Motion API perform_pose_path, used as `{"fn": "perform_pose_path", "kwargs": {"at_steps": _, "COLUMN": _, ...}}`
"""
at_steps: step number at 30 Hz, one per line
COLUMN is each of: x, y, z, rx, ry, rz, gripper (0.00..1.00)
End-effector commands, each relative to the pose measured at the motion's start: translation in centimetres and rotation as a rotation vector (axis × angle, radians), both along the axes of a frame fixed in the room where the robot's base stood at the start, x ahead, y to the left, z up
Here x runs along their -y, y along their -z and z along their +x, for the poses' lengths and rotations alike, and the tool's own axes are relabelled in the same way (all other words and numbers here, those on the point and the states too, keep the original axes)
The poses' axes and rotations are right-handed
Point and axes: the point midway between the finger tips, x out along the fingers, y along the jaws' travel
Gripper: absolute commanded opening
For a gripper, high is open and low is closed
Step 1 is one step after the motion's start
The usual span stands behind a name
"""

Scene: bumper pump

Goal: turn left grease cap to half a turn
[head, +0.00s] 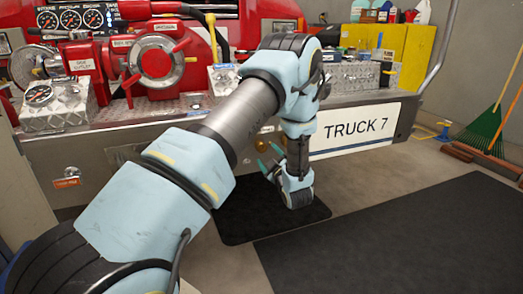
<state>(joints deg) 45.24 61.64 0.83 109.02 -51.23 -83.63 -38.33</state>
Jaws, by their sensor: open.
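My gripper (270,159) is at the bumper, low in the middle of the head view. Its two teal fingers are apart and point at the bumper's front face. A small brass-coloured round cap (262,146) shows on the bumper close to the fingertips. I cannot tell whether it is the left grease cap, or whether a finger touches it. No thing shows between the fingers. My arm crosses the view and hides part of the bumper, so other caps may be covered.
A red pump panel with a round outlet (157,62) and gauges stands above the bumper (125,152). A TRUCK 7 plate (356,131) is to the right. Black mats (400,240) lie on the floor.

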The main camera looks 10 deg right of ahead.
Motion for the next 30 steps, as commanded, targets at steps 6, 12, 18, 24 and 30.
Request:
{"fn": "perform_pose_path", "kwargs": {"at_steps": 6, "x": -0.5, "y": 0.0, "z": 4.2, "rx": 0.001, "ry": -0.002, "rz": 0.0, "gripper": 0.82}}
{"fn": "perform_pose_path", "kwargs": {"at_steps": 12, "x": -0.7, "y": 0.0, "z": 6.6, "rx": 0.0, "ry": 0.0, "rz": 0.002, "gripper": 0.82}}
{"fn": "perform_pose_path", "kwargs": {"at_steps": 18, "x": -0.8, "y": 0.0, "z": 7.4, "rx": 0.0, "ry": 0.0, "rz": 0.002, "gripper": 0.82}}
{"fn": "perform_pose_path", "kwargs": {"at_steps": 24, "x": -0.8, "y": 0.0, "z": 7.4, "rx": -0.001, "ry": 0.001, "rz": 0.002, "gripper": 0.82}}
{"fn": "perform_pose_path", "kwargs": {"at_steps": 30, "x": -0.8, "y": 0.0, "z": 7.3, "rx": -0.001, "ry": 0.001, "rz": 0.002, "gripper": 0.6}}
